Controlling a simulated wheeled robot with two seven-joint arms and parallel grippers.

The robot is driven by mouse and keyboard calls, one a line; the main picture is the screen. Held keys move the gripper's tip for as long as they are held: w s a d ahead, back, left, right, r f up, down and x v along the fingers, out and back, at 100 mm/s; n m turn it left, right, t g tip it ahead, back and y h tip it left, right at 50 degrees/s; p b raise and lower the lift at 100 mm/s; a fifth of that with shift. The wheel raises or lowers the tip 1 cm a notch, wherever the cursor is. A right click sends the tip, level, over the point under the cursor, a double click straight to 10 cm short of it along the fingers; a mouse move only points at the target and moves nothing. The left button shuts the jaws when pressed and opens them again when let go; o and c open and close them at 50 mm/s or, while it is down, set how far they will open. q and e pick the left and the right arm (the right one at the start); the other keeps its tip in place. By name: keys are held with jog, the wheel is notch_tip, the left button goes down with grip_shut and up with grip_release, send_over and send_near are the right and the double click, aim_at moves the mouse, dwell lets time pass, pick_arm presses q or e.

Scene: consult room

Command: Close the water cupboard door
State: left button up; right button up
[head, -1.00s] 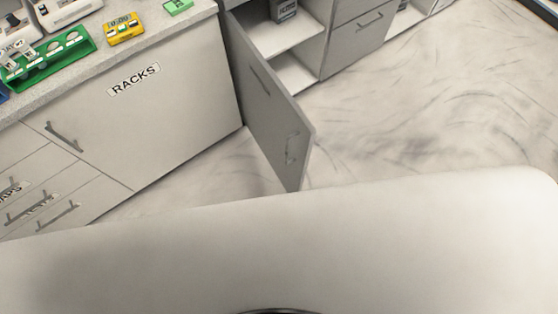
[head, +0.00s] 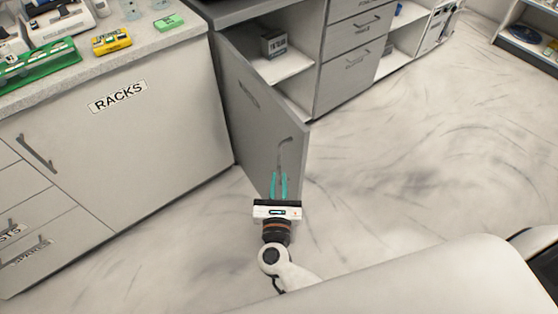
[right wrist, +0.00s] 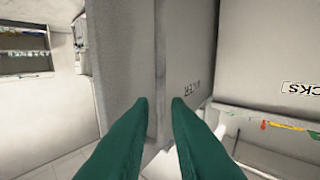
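The water cupboard door (head: 262,125) is a grey panel standing open, swung out from the cabinet into the room. Its bar handle (head: 284,152) is near the free edge. My right gripper (head: 279,180) has teal fingers pointing at the lower end of this handle. In the right wrist view its fingertips (right wrist: 160,101) are apart, with a grey vertical strip between them. I cannot tell whether they touch the handle. The door face also shows there with a partly hidden, upside-down label (right wrist: 190,88). My left gripper is not in view.
The cupboard interior (head: 285,62) shows a shelf with a small grey box (head: 273,42). A closed RACKS cabinet (head: 120,145) stands left of the door, under a counter with a yellow device (head: 112,41) and green rack (head: 40,62). Floor (head: 420,150) to the right is clear.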

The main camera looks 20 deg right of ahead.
aim_at(280, 163)
jog(key=x, duration=0.7)
jog(key=shift+f, duration=0.1)
jog(key=shift+s, duration=0.1)
grip_shut()
